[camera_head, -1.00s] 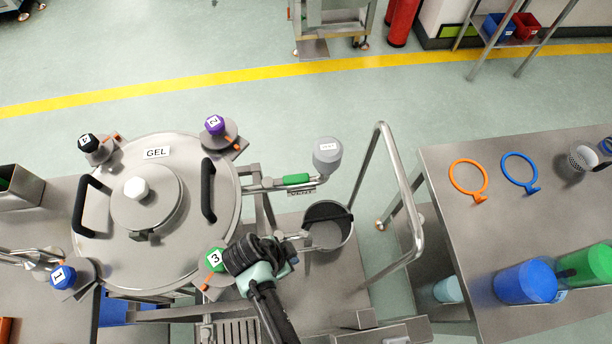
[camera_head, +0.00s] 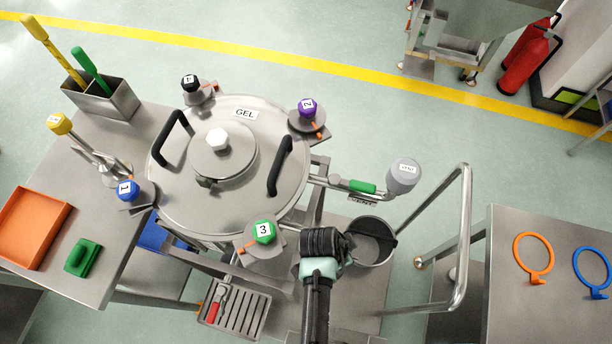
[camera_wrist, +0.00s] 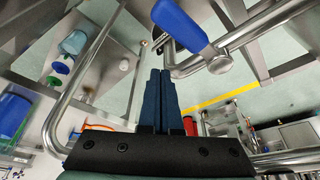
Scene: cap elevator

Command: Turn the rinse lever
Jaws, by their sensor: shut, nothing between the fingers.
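A blue lever handle (camera_wrist: 180,25) with a grey end sits on a metal pipe at the top of the wrist view; no label is readable on it, so I cannot confirm that it is the rinse lever. My gripper (camera_wrist: 160,73) is shut and empty, its dark fingertips just below and left of this handle. I cannot tell whether they touch it or the pipe. In the head view my black wrist is right of the green cap 3 (camera_head: 263,232), beside the grey bucket (camera_head: 361,248), and hides the fingers. The blue lever is not clearly visible there.
The GEL vessel (camera_head: 265,125) carries several numbered caps. A green-handled lever (camera_head: 362,187) labelled VENT is right of it. A red-handled lever (camera_head: 215,311) lies by the drain grate (camera_head: 258,318). A bent metal rail (camera_head: 466,230) stands right of the bucket.

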